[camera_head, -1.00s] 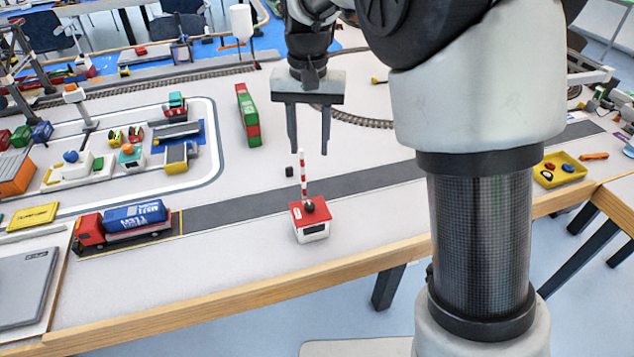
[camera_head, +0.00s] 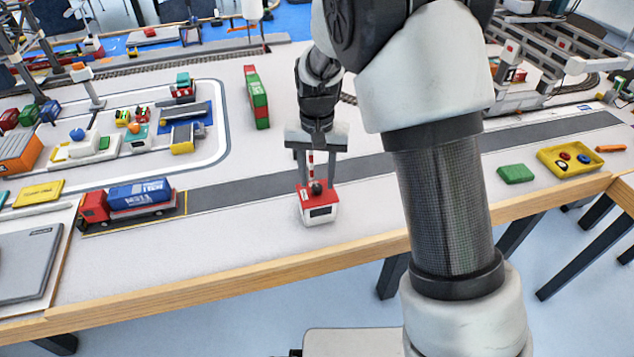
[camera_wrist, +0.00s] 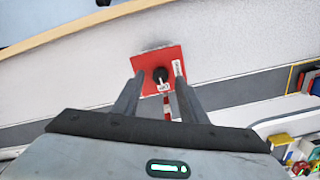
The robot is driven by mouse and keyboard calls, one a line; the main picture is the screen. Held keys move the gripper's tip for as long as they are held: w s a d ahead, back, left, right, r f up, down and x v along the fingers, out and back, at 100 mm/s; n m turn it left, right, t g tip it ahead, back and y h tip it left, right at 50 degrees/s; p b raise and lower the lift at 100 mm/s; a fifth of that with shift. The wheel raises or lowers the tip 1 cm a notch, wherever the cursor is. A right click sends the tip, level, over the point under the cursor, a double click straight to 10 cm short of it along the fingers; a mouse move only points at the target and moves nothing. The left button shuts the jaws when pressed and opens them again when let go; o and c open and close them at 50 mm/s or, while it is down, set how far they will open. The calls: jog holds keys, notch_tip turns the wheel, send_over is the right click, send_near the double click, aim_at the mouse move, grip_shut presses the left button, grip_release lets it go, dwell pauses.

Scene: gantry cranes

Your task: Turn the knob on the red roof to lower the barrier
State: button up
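The small booth with the red roof (camera_head: 319,211) stands on the table beside the grey road. A dark round knob (camera_head: 316,188) sits on the roof; it also shows in the wrist view (camera_wrist: 160,74). The red and white striped barrier (camera_head: 311,162) stands upright just behind the booth. In the wrist view the barrier (camera_wrist: 166,104) lies between my fingers. My gripper (camera_head: 317,184) is open and points down over the roof, one finger on each side of the knob. I cannot tell whether the fingers touch the knob or roof.
A green and red container (camera_head: 257,98) stands behind the road. A green block (camera_head: 515,173) and a yellow tray (camera_head: 547,162) lie to the right. The table's wooden edge (camera_head: 255,273) runs in front.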

jog(key=shift+f, duration=0.8)
grip_shut()
